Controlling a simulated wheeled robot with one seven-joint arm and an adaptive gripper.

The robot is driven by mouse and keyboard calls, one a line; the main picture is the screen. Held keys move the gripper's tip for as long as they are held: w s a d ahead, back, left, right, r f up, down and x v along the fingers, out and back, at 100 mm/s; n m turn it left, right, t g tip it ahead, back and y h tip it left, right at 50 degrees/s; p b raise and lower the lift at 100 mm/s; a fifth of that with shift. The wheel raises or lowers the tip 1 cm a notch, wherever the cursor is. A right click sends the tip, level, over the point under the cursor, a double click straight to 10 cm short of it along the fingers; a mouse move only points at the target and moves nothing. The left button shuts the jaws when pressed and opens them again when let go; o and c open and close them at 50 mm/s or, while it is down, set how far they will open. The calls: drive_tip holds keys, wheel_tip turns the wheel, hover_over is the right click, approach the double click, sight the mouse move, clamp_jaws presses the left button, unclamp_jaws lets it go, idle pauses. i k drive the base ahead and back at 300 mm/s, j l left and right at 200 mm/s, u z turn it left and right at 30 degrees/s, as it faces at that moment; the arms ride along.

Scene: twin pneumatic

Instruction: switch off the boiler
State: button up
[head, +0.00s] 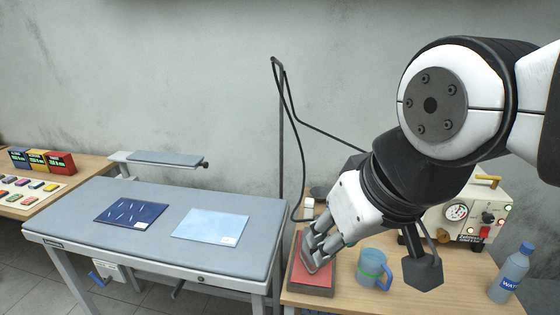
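The boiler (437,222) is a cream box at the back right of the wooden table, partly hidden behind my arm. Its front has a round white gauge (456,212), a red switch (485,231) and small lights, some lit red. My gripper (314,256) is low over the red pad (312,278), left of the mug and well to the left of the boiler. Its grey fingers point down and look close together. I cannot tell whether they hold anything or touch the pad.
A blue-green mug (372,270) stands right of the pad, and a water bottle (511,272) at the right. A dark cable hangs from a pole (281,140) behind. The grey ironing table (165,255) holds two blue cloths. A side table (70,185) is at far left.

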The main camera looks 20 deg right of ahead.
sight(485, 230)
drive_tip(key=z, duration=1.75)
drive_tip(key=i+l+u, duration=0.1)
drive_tip(key=i+l, duration=0.2)
drive_tip(key=l, duration=0.15)
